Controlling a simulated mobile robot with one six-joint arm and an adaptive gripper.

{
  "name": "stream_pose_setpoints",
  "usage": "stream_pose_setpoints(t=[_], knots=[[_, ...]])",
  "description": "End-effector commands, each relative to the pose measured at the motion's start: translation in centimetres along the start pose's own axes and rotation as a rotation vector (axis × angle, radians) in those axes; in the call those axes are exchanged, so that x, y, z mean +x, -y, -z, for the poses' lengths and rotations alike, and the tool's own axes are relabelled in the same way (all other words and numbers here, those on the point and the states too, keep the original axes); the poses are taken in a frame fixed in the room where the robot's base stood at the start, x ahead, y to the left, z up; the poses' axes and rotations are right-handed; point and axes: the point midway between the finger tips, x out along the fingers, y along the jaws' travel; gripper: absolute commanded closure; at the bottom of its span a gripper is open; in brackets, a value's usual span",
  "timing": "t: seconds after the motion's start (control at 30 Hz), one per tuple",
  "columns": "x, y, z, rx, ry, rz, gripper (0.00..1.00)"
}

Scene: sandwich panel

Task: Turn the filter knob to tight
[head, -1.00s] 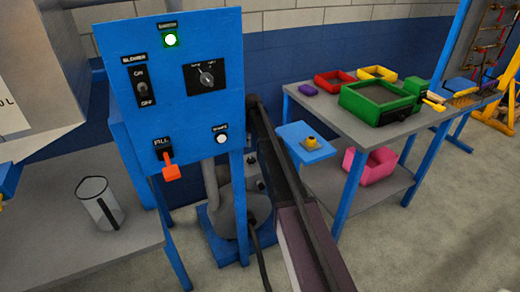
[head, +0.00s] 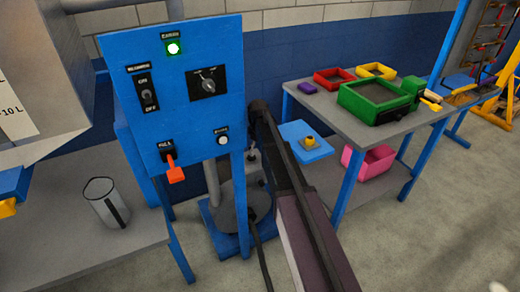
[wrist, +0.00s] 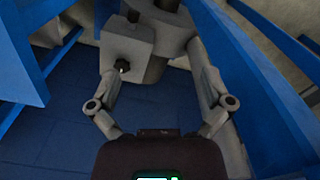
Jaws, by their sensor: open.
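A blue upright control panel (head: 190,124) stands left of centre in the head view. A round grey knob (head: 208,85) sits on its black plate at the upper right; the small labels above it are unreadable, and its pointer seems to lean up and left. In the wrist view, my gripper (wrist: 152,75) is open and empty, its two fingers spread. Beyond the left finger is a grey box with a small dark knob (wrist: 122,67); whether this is the filter knob I cannot tell. In the head view the gripper's fingertips are not distinguishable beside the panel.
The panel has a black switch (head: 147,88), an orange-red lever (head: 174,170), a white button (head: 222,140) and a lit green lamp (head: 173,48). A grey cylindrical machine (head: 245,205) stands below. Blue bars flank my gripper. A table (head: 330,118) with trays is right.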

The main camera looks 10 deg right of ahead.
Motion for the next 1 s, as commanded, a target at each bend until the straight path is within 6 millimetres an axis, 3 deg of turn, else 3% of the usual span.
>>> stream_pose_setpoints(t=[0.3,1.0], knots=[[-1.2,1.7,-2.3,0.064,0.000,0.000,0.00],[-1.3,2.0,-2.7,0.077,0.000,0.000,0.00]])
